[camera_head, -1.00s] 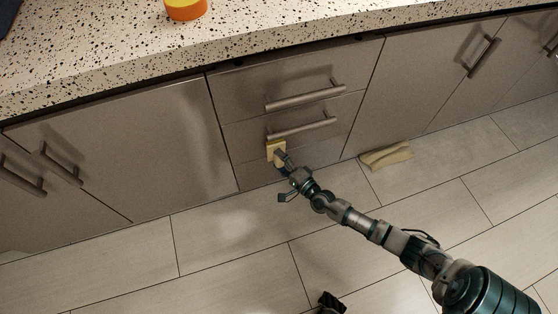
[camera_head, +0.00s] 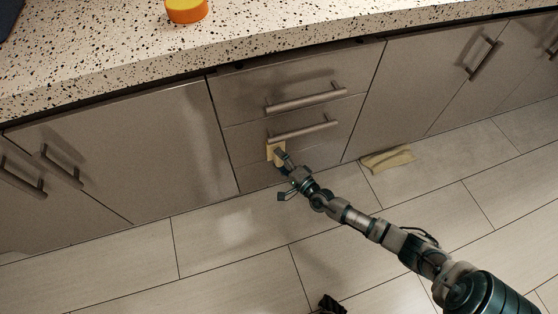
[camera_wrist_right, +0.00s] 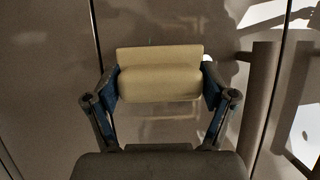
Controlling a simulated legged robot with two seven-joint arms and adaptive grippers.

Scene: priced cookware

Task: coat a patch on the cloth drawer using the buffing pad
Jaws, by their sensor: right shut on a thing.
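A pale yellow buffing pad (camera_head: 275,152) is held by my right gripper (camera_head: 284,162) against or very close to the lower drawer front (camera_head: 328,143), just below the left end of its handle. In the right wrist view the pad (camera_wrist_right: 160,78) sits between the two fingers of the right gripper (camera_wrist_right: 160,88); its far edge faces the drawer front, and whether it touches cannot be told for sure. The drawer's handle (camera_head: 303,128) is a metal bar. No coating shows clearly on the drawer. My left gripper is not clearly in view.
An upper drawer (camera_head: 290,78) with its own handle (camera_head: 306,97) sits above. A folded yellow cloth (camera_head: 387,159) lies on the tiled floor by the cabinets. An orange and yellow round thing (camera_head: 186,10) stands on the speckled counter (camera_head: 290,30).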

